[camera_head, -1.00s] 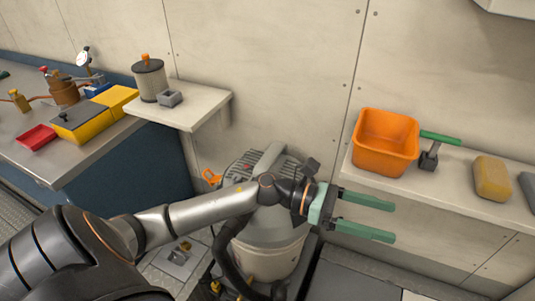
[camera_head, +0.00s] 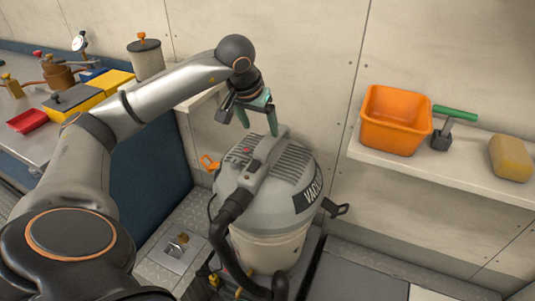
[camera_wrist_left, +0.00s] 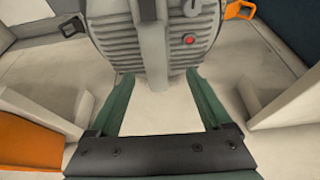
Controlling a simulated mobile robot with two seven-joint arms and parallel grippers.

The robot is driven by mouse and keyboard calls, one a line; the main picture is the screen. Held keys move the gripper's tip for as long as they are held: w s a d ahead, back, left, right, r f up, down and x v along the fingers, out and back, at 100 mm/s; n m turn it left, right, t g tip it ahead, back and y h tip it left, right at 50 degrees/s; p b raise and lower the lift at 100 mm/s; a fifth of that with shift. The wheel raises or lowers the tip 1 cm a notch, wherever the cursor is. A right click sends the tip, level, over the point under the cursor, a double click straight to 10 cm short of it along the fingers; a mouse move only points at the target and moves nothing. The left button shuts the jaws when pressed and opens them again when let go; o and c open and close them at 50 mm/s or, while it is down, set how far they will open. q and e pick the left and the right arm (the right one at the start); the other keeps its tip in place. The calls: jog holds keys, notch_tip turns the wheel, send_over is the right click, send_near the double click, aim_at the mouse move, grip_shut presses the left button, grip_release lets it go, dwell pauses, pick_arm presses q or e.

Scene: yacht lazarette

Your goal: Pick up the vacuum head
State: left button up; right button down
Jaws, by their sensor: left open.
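The vacuum head (camera_head: 291,171) is the grey, vented, domed top of the vacuum, with a raised handle, a red button and a dark label. It sits on the pale vacuum canister (camera_head: 268,248). My left gripper (camera_head: 259,130) is open and empty, its green fingers pointing down at the far end of the handle, above or beside it. In the left wrist view the vacuum head (camera_wrist_left: 112,34) fills the upper middle, its handle lying between the lines of the open fingers (camera_wrist_left: 160,74). I cannot tell whether the fingers touch it. My right gripper is not in view.
A dark hose (camera_head: 223,235) curves down the vacuum's front. A wall shelf (camera_head: 440,175) at right holds an orange bin (camera_head: 396,120), a green-handled tool (camera_head: 442,132) and a yellow sponge (camera_head: 511,158). A bench with yellow boxes (camera_head: 72,107) stands at left.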

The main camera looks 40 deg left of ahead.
aim_at(267, 142)
pick_arm(q)
jog(key=x, duration=0.3)
jog(key=shift+f, duration=0.15)
jog(key=x, duration=0.2)
jog(key=d+x, duration=0.1)
jog(key=x, duration=0.1)
jog(key=shift+f+b, duration=0.4)
jog(key=shift+w+a+f, duration=0.15)
jog(key=shift+w+f, duration=0.1)
jog(key=shift+f, duration=0.05)
grip_shut()
dwell(0.5)
jog(key=shift+w+r, duration=0.1)
jog(key=shift+r, duration=0.15)
